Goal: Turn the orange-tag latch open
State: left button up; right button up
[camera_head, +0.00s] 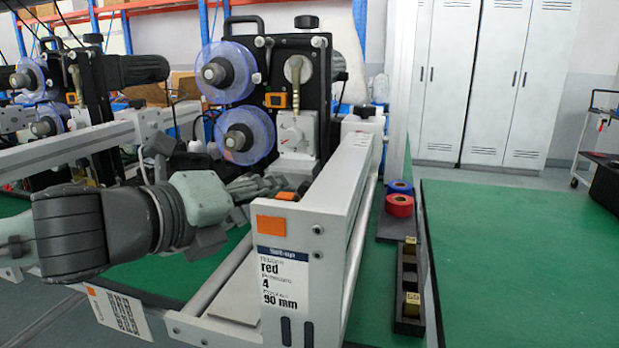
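The coder (290,75) is a black upright unit with two translucent blue reels, the upper (228,72) and the lower (244,135). An orange tag (271,224) is on the front end of the white rail frame, above a set-up card (284,280) reading "red", "4" and "90 mm". A small orange piece (286,196) lies just behind it, beside my gripper's tip. I cannot tell which orange part is the latch, or how it is turned. My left gripper (262,187) is low in front of the coder, pointing right; its fingers are small and partly hidden. My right gripper is out of view.
The white rail (345,180) runs back along the right of the coder. Blue (399,187) and red (399,205) rolls and a black tray (408,290) with gold blocks lie right of it. The green table (520,260) is clear. A second coder stands at left.

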aim_at(302, 191)
pick_arm(q)
jog(key=x, duration=0.8)
jog(key=shift+w, duration=0.2)
jog(key=shift+r, duration=0.1)
jog(key=shift+c, duration=0.5)
grip_shut()
